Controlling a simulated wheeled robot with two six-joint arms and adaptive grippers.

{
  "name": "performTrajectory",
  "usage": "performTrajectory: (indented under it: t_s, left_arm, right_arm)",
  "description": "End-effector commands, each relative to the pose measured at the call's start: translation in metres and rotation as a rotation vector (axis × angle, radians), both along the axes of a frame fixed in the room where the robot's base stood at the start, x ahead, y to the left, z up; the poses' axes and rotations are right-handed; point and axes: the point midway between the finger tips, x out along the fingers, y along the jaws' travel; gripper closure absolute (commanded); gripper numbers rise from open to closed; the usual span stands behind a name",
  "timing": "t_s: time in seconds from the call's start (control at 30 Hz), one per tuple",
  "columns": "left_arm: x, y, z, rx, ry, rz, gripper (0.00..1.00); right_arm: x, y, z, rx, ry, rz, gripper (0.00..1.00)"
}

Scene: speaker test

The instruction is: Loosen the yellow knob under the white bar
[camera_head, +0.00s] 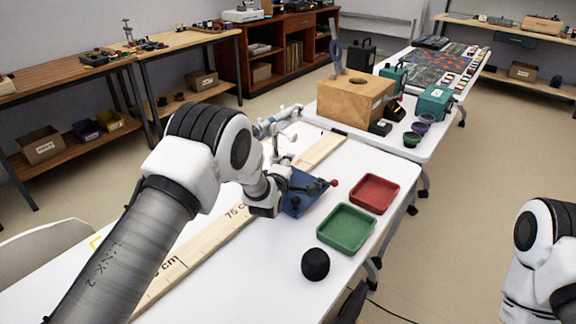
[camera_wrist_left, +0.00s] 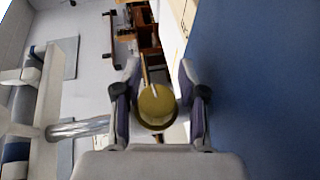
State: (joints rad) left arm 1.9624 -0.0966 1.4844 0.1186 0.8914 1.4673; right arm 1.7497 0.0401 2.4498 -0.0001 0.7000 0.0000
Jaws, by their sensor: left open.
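The yellow knob (camera_wrist_left: 155,104) shows in the left wrist view as a round disc between the two fingers of my left gripper (camera_wrist_left: 157,84). The fingers are open, one on each side of it; I cannot tell whether either touches it. A pale bar-like part (camera_wrist_left: 32,75) stands at the left of that view, probably the white bar. In the head view my left arm reaches over a blue base (camera_head: 298,200) with a red-tipped lever (camera_head: 334,182). My left wrist hides the knob and the fingertips there. My right gripper is outside the view.
A red tray (camera_head: 375,209), a green tray (camera_head: 367,238) and a black round object (camera_head: 315,264) are on the white table right of the blue base. A long wooden ruler (camera_head: 168,276) lies along the table. A wooden box (camera_head: 345,101) stands on the table behind.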

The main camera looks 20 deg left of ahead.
Motion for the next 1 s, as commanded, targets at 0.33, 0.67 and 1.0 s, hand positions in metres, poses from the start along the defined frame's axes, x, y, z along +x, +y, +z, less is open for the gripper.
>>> performTrajectory:
  t_s: [0.33, 0.67, 1.0]
  left_arm:
    - [0.001, 0.000, 0.000, 0.000, 0.000, 0.000, 1.00]
    - [0.002, 0.000, -0.008, -0.041, -0.102, 0.001, 1.00]
    - [0.001, -0.001, 0.005, -0.142, -0.341, 0.000, 1.00]
  right_arm:
    - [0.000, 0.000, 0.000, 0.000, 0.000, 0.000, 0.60]
    - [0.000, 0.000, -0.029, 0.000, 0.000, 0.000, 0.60]
    - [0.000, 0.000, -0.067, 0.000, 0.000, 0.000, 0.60]
